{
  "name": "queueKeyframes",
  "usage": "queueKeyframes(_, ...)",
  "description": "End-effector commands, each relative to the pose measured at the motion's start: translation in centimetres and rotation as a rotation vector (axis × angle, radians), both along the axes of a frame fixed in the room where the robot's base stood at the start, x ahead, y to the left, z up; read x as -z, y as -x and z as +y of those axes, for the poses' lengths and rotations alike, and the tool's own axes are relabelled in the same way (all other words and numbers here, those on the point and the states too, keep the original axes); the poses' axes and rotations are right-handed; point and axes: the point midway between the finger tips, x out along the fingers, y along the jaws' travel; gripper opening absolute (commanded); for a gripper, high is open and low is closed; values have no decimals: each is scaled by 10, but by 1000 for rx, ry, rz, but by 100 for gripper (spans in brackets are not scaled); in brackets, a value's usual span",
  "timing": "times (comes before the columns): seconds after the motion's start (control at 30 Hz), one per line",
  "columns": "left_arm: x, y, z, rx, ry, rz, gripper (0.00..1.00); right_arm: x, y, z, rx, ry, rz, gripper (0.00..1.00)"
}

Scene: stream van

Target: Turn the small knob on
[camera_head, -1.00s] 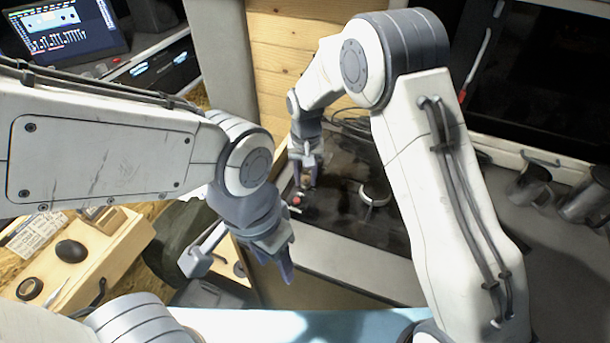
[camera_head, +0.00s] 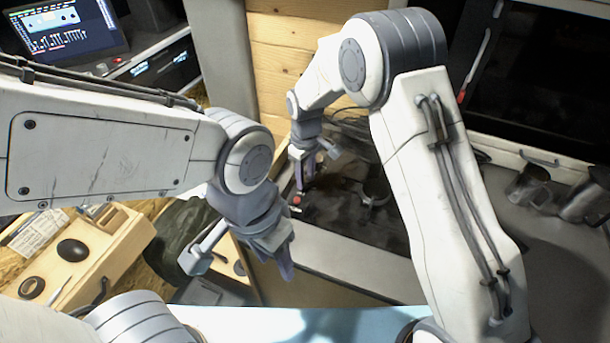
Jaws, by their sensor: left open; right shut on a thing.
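The small knob (camera_head: 296,200) shows as a small red spot at the near left edge of a dark stove-like panel (camera_head: 340,222). My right gripper (camera_head: 301,187) reaches down to it from above and is shut on it; its fingertips are small and partly hide the knob. The angle to which the knob is turned is too small to tell. My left gripper (camera_head: 285,266) is open and empty, lower in the picture, in front of the panel's wooden side and apart from the knob.
A round metal part (camera_head: 375,190) stands on the panel right of my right gripper. Metal mugs (camera_head: 527,188) stand at the far right.

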Motion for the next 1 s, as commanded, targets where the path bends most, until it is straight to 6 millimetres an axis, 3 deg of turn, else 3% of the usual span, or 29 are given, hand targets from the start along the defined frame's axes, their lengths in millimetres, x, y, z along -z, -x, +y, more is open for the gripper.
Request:
queueKeyframes(0.3, -1, 0, 0, 0, 0, 0, 50, -3, -3, 0, -103, -3, -9, 0)
queueKeyframes(0.8, -1, 0, 0, 0, 0, 0, 50, -3, -3, 0, -121, -2, -11, 0)
queueKeyframes(0.83, -1, 0, 0, 0, 0, 0, 50, -3, -3, 0, -121, -2, -11, 43)
queueKeyframes(0.9, -1, 0, 0, 0, 0, 0, 50, -3, -3, 0, -120, -2, -10, 65)
queueKeyframes(1.0, -1, 0, 0, 0, 0, 0, 50, -2, -2, 0, -120, -2, -7, 65)
